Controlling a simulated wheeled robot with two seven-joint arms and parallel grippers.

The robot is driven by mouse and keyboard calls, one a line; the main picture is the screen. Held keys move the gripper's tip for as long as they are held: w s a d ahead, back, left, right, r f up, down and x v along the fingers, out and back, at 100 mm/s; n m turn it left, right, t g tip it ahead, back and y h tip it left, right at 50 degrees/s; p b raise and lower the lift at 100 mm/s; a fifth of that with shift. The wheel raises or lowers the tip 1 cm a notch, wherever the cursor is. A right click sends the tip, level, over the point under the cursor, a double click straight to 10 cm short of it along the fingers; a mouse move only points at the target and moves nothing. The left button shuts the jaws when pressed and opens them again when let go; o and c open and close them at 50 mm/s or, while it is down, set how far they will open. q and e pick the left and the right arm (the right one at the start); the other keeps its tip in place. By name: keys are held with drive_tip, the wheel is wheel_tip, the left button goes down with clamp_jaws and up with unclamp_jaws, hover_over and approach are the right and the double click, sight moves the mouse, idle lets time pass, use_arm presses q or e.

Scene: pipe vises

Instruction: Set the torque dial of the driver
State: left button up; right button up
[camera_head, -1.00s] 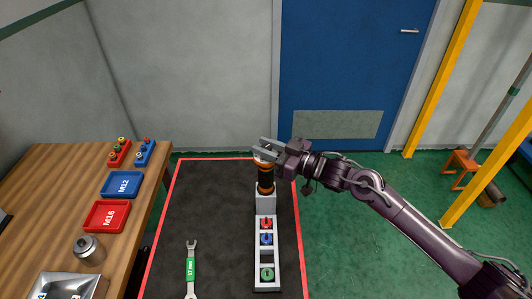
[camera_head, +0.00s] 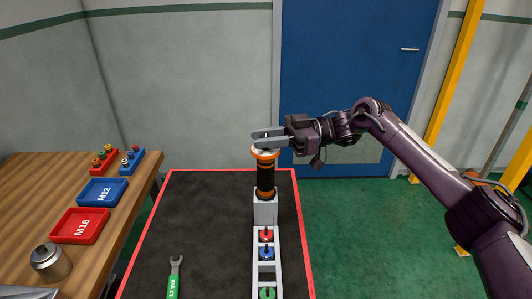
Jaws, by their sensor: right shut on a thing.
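The driver (camera_head: 266,180) stands upright on a grey block (camera_head: 265,212) at the back of the dark mat. Its body is black and dark brown with orange bands, and a pale top sits above the upper band. My right gripper (camera_head: 268,140) comes in from the right at the driver's top, its grey fingers level and shut on the top part. The fingers partly hide the top, so dial marks cannot be read. My left gripper is not in view.
A grey rack (camera_head: 255,271) with red, blue and green pieces runs forward from the block. A 17 mm wrench (camera_head: 174,275) lies on the mat (camera_head: 213,215). The wooden table at left holds red M16 (camera_head: 80,226) and blue M12 (camera_head: 102,191) trays and a metal jar (camera_head: 50,262).

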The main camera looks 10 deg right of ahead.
drive_tip(key=n+g+b, duration=0.1)
drive_tip(key=g, duration=0.1)
drive_tip(key=shift+n+g+b, duration=0.3)
drive_tip(key=shift+b, duration=0.1)
drive_tip(key=shift+n+g+h, duration=0.3)
drive_tip(key=shift+n+g, duration=0.4)
drive_tip(key=shift+g, duration=0.3)
drive_tip(key=shift+n+g+h, duration=0.4)
drive_tip(key=shift+n+g, duration=0.3)
drive_tip(key=shift+g, duration=0.4)
drive_tip(key=shift+n+g, duration=0.4)
drive_tip(key=shift+g, duration=0.1)
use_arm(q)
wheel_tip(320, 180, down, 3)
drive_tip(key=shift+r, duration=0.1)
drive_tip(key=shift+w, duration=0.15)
use_arm(e)
drive_tip(key=o, duration=1)
